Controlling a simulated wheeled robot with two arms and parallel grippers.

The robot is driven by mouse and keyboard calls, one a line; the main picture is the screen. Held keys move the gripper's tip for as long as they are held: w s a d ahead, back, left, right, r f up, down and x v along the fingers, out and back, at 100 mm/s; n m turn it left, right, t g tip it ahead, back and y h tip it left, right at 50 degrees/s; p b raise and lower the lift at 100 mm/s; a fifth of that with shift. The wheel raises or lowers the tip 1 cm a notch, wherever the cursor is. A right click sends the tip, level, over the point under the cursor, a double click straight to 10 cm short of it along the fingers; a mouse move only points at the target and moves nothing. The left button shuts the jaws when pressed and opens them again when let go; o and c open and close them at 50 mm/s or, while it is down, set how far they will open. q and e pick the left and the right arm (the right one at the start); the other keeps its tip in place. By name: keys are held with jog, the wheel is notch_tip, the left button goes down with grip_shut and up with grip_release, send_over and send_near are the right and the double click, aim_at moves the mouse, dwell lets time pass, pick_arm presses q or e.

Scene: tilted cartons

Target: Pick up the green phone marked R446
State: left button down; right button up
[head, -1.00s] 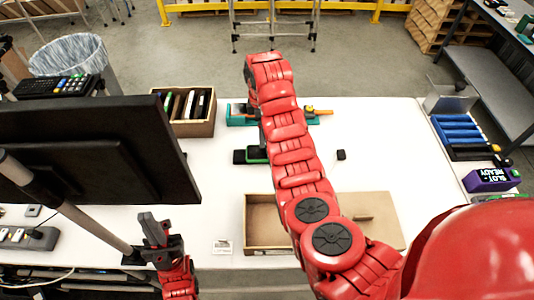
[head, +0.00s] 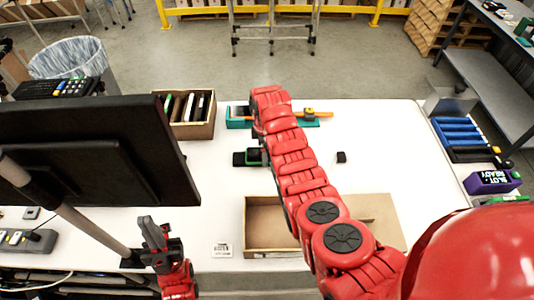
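A brown carton (head: 211,126) at the back left holds several upright dark and pale slabs; one (head: 168,104) has a green edge. I cannot read R446 on anything. A small black item with a green part (head: 252,156) lies mid-table, beside my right arm. My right arm reaches across the table from the right; its gripper is mostly hidden behind the arm, near that item, so its fingers do not show clearly. My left gripper (head: 155,233) is at the lower left, beside the monitor stand, away from the carton. Its fingers point up, and their gap is unclear.
A black monitor (head: 95,150) blocks the left side. An open brown box (head: 270,252) stands at the front centre, under my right arm. A teal tray (head: 238,124) is behind. Blue slots (head: 460,135) and a purple sign box (head: 490,182) are at right. The table's right middle is mostly clear.

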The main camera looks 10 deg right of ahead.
jog(key=c, duration=1.3)
jog(key=shift+o, duration=0.2)
